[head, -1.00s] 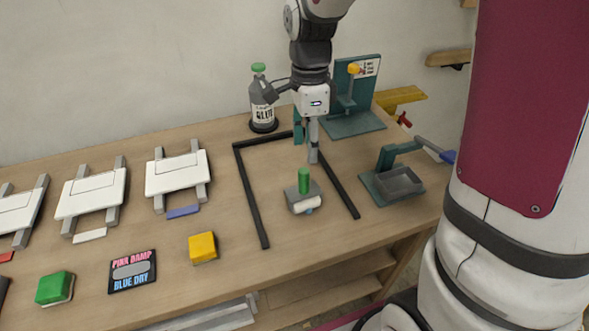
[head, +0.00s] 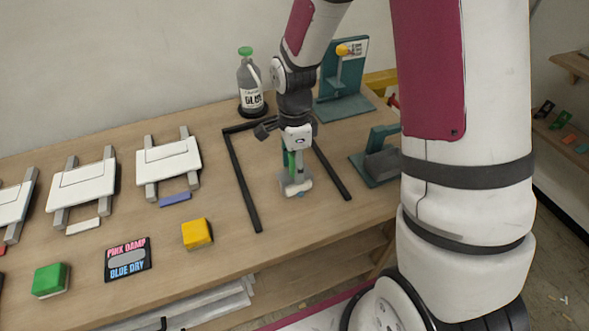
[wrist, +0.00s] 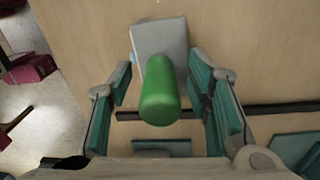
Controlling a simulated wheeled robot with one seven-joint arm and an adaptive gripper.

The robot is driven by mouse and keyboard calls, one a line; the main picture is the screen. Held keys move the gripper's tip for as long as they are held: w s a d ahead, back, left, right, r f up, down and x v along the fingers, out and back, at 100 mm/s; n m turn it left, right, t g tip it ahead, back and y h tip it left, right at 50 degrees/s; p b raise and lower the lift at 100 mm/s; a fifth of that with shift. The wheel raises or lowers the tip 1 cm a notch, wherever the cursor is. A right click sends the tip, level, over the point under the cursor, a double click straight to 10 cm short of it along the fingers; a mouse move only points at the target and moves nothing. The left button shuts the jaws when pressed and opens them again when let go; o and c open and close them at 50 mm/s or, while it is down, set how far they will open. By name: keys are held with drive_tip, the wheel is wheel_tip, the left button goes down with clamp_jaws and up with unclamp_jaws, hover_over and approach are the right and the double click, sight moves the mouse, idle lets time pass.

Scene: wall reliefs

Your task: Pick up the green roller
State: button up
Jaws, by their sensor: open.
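The green roller (wrist: 160,90) stands upright on a grey block-like base (wrist: 160,38) on the workbench. In the head view the green roller (head: 292,163) is partly hidden by my gripper (head: 296,166), which has come down over it. In the wrist view my gripper (wrist: 163,88) is open, with one teal-padded finger on each side of the roller. Gaps show between the roller and both fingers, so it does not look gripped. The base (head: 297,185) shows below the fingers in the head view.
Black rails (head: 244,190) frame the roller's area. A glue bottle (head: 250,88) stands behind, with teal stands (head: 345,108) at right. A yellow block (head: 197,234), a green block (head: 51,280), a sign (head: 128,260) and white panels (head: 168,160) lie left.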

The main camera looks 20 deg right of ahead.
drive_tip(key=shift+c, duration=0.6)
clamp_jaws()
